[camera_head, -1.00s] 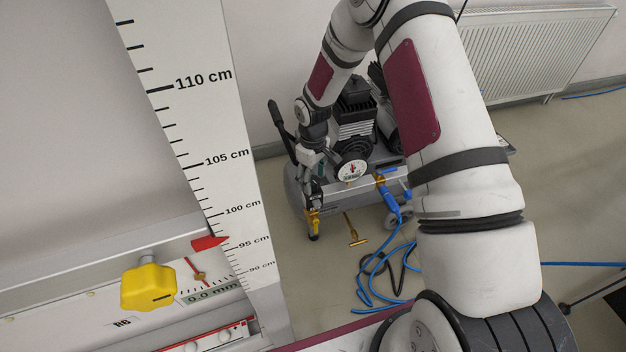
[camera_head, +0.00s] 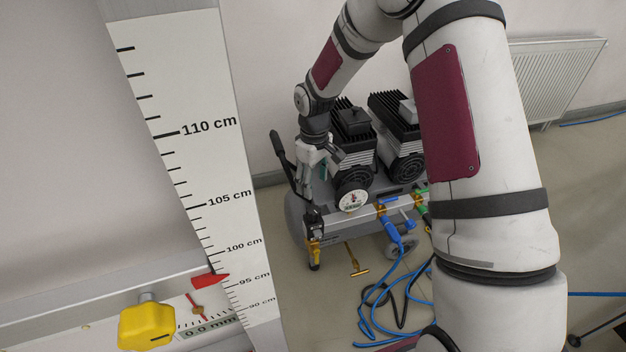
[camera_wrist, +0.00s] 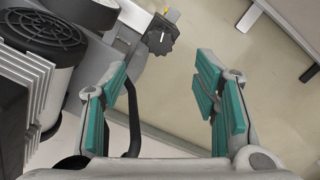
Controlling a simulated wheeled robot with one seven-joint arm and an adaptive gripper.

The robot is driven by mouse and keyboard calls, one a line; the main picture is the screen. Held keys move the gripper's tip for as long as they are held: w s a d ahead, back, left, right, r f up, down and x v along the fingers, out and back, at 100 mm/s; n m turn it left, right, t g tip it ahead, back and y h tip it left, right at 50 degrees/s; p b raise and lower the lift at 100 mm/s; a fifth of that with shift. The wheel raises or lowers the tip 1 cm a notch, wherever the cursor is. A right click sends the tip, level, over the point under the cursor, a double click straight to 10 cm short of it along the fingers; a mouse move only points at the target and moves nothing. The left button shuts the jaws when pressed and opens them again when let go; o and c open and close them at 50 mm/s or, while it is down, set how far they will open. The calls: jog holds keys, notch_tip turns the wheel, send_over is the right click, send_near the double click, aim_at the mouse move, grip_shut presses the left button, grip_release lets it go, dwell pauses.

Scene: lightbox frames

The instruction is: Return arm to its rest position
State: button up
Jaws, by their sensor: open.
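My gripper (camera_head: 322,165) hangs from my bent arm in the head view, in front of the compressor in the line of sight. In the wrist view my gripper (camera_wrist: 165,105) is open, its two teal-padded fingers wide apart. Nothing is held between them. The compressor's black knob (camera_wrist: 160,36) shows beyond the fingertips, and a dark curved handle (camera_wrist: 133,118) shows beside the left finger. I cannot tell the exact gap between my gripper and the compressor.
The compressor (camera_head: 350,185) stands on the floor with blue hoses (camera_head: 375,305) beside it. A tall ruler (camera_head: 200,170) with a red pointer (camera_head: 207,280) and a yellow knob (camera_head: 147,322) stand at left. A radiator (camera_head: 560,80) is on the back wall.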

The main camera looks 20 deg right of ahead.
jog(key=s+d+r+m+h, duration=0.1)
jog(key=s+r+m, duration=0.1)
jog(key=s+r, duration=0.75)
jog(key=s+d+r+m, duration=0.1)
jog(key=s+r, duration=0.5)
jog(key=r, duration=0.6)
jog(key=s+a+r+m+y, duration=0.1)
jog(key=s+r+m, duration=0.1)
jog(key=s, duration=1.1)
jog(key=s+a+r+m, duration=0.1)
jog(key=s+r+m, duration=0.1)
jog(key=s, duration=1.1)
notch_tip(320, 180, up, 24)
jog(key=t+p, duration=0.4)
jog(key=p, duration=1.8)
jog(key=shift+w+d+r, duration=0.1)
jog(key=shift+d, duration=0.05)
